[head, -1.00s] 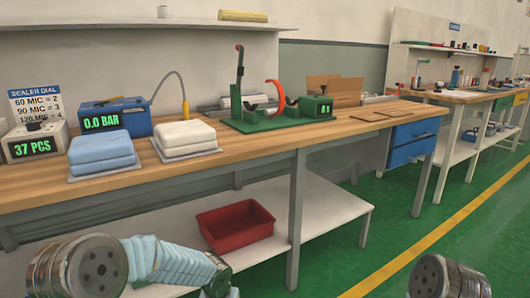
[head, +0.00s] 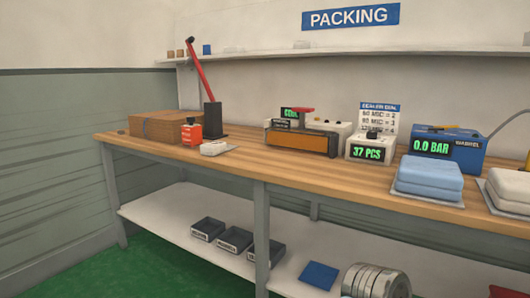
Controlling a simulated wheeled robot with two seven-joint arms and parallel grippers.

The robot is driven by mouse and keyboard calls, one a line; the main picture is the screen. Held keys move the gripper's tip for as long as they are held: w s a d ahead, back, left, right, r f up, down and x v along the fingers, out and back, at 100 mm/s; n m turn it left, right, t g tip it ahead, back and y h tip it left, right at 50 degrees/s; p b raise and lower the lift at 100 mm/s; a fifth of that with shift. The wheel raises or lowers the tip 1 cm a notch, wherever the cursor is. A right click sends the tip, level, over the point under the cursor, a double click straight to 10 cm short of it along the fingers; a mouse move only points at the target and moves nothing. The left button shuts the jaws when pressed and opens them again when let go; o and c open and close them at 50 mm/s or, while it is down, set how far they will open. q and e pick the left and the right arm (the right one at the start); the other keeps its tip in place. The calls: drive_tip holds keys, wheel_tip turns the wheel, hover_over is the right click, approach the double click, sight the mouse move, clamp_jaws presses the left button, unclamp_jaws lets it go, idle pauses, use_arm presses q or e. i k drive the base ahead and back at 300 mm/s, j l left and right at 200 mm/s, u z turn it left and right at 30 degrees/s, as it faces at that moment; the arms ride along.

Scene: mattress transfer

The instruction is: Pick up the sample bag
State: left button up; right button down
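No thing in view is clearly marked as the sample bag. A small pale flat packet (head: 217,148) lies on the wooden bench (head: 265,174), left of the orange-fronted sealer; I cannot tell whether it is the bag. A flat blue piece (head: 319,275) lies on the white lower shelf. Two stacked light-blue folded pads (head: 428,178) sit on a sheet at the right, with similar white pads (head: 512,186) at the right edge. Neither gripper is in view; only a metal joint of my own arm shows at the bottom.
Several dark bins (head: 235,241) sit on the lower shelf.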

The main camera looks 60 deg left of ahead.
sight(213, 148)
drive_tip(key=u, duration=2.45)
drive_tip(key=j+z, duration=0.1)
drive_tip(key=z, duration=0.6)
drive_tip(key=i+j+z, duration=0.1)
drive_tip(key=j+z, duration=0.9)
drive_tip(key=j, duration=0.15)
